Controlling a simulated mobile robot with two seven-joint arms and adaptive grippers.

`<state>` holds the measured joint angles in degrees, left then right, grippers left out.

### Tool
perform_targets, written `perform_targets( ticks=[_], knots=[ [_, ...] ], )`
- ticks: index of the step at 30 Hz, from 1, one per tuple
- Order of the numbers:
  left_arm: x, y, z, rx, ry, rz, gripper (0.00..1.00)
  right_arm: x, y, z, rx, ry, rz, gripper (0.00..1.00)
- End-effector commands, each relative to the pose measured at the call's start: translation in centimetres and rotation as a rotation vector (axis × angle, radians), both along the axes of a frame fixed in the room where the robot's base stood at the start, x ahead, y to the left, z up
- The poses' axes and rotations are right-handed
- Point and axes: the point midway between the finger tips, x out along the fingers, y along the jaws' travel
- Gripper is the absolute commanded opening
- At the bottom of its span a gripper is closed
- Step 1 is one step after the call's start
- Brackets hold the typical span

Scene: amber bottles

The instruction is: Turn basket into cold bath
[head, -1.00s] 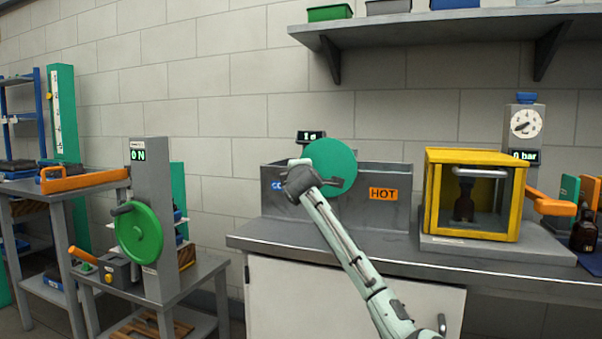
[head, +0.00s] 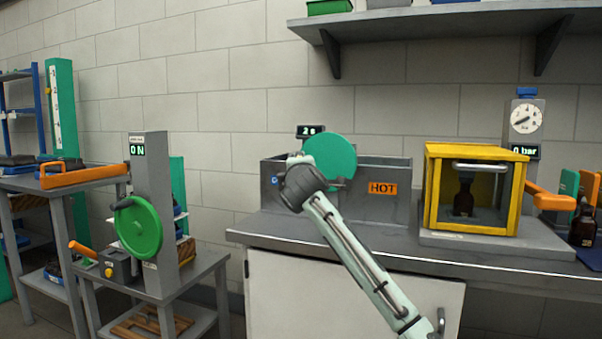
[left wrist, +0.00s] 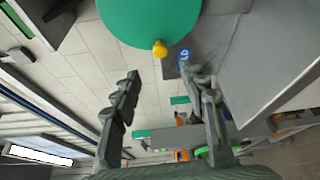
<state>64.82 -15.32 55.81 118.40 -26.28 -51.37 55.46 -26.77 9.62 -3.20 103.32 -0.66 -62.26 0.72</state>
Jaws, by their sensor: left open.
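The grey two-part bath (head: 385,170) stands on the bench, with an orange HOT label (head: 383,188) on its right. Its blue COLD label (head: 275,181) is mostly hidden by my left gripper (head: 303,178). A green disc (head: 332,158) stands over the bath, behind the gripper. In the left wrist view the disc (left wrist: 150,15) has a yellow knob (left wrist: 159,47) at its rim. My left gripper (left wrist: 162,75) is open and empty there, with the knob just beyond its fingertips, seemingly apart from them. No basket can be made out inside the bath. My right gripper is out of view.
A small display (head: 310,131) reading 2 s stands behind the bath. A stand with a green wheel (head: 138,231) is at left. A shelf (head: 440,28) hangs above.

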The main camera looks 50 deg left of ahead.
Motion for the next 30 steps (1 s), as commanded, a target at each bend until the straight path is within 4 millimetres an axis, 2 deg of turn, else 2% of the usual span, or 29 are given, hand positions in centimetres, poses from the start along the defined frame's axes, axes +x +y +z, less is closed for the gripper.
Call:
perform_targets(
  ticks=[3,7,30],
  knots=[
    [-0.9,-1.4,0.0,-0.001,0.0,-0.001,0.43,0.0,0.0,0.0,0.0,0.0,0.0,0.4],
    [-1.5,-2.1,0.1,0.0,0.0,-0.001,0.43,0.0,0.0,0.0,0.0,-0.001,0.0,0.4],
    [-1.6,-2.2,0.1,0.0,0.0,0.0,0.43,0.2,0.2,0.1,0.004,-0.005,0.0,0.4]
  ],
)
